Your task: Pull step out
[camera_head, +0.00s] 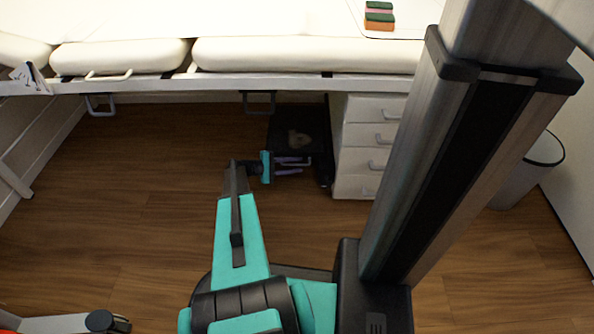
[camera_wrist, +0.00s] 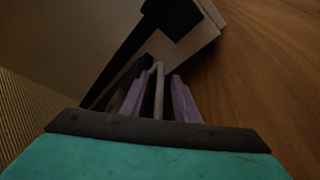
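The step (camera_head: 312,125) is a dark, low block on the floor under the bed, left of the white drawers. A thin grey bar, which looks like its handle (camera_head: 306,162), is on its near side. My gripper (camera_head: 292,165) reaches in from the left, its purple fingers above and below this bar. In the wrist view the fingers of my gripper (camera_wrist: 155,95) stand apart, with the grey bar (camera_wrist: 158,88) running between them and gaps on both sides. The step's dark body (camera_wrist: 125,80) shows only in part there. I cannot tell whether a finger touches the bar.
The white drawer unit (camera_head: 362,148) stands close to the right of the step. A bin (camera_head: 527,172) stands far right. Wooden floor (camera_head: 130,190) is clear at the left.

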